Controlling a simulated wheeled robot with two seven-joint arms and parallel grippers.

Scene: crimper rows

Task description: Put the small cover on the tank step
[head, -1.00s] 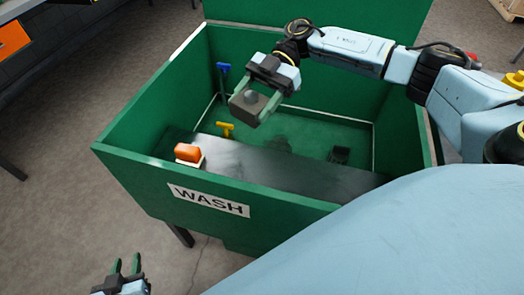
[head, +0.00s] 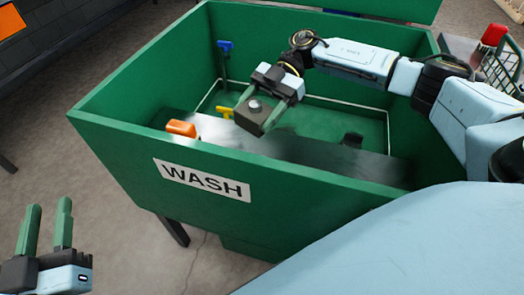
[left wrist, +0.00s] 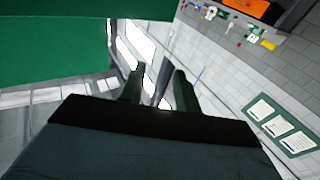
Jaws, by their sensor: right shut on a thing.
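The small cover (head: 251,117), a dark grey block with a round knob, is shut in my right gripper (head: 262,112). It is held in the air inside the green WASH tank (head: 300,200), above the dark tank step (head: 315,155). The cover looks slightly tilted, and a gap to the step seems to show, though its height is hard to tell. My left gripper (head: 50,212) is open and empty, outside the tank at the lower left. Its two fingers also show apart in the left wrist view (left wrist: 158,88).
On the step's left end is an orange-topped block (head: 181,129). A yellow T-handle (head: 224,111) and a blue one (head: 225,48) stand near the tank's back left. A small black item (head: 352,139) is to the right. The tank walls rise around the step.

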